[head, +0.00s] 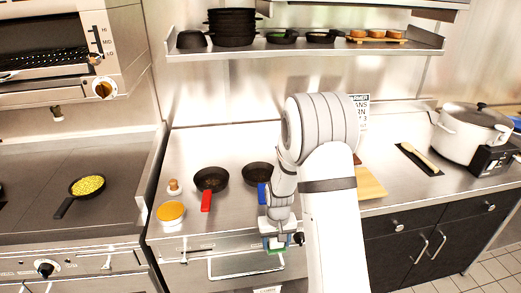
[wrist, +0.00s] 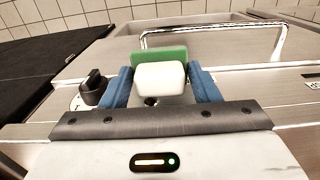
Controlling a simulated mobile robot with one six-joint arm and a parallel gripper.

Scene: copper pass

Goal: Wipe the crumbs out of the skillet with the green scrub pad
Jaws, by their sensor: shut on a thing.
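My gripper (wrist: 162,85) is shut on the white grip block (wrist: 160,76) of the green scrub pad (wrist: 160,54), one blue finger on each side. In the head view the pad (head: 277,252) hangs in front of the counter's front edge, above the drawer handle, apart from the skillets. A dark skillet with a red handle (head: 210,179) sits on the steel counter, behind and left of my gripper. A second dark skillet with a blue handle (head: 257,173) sits to its right, partly hidden by my arm. Crumbs are too small to tell in either.
A skillet of yellow food (head: 87,185) stands on the left cooktop. An orange-topped round container (head: 171,212) and a small shaker (head: 174,186) stand left of the red-handled skillet. A cutting board (head: 369,183) and white pot (head: 472,127) are on the right. A shelf (head: 300,50) hangs above.

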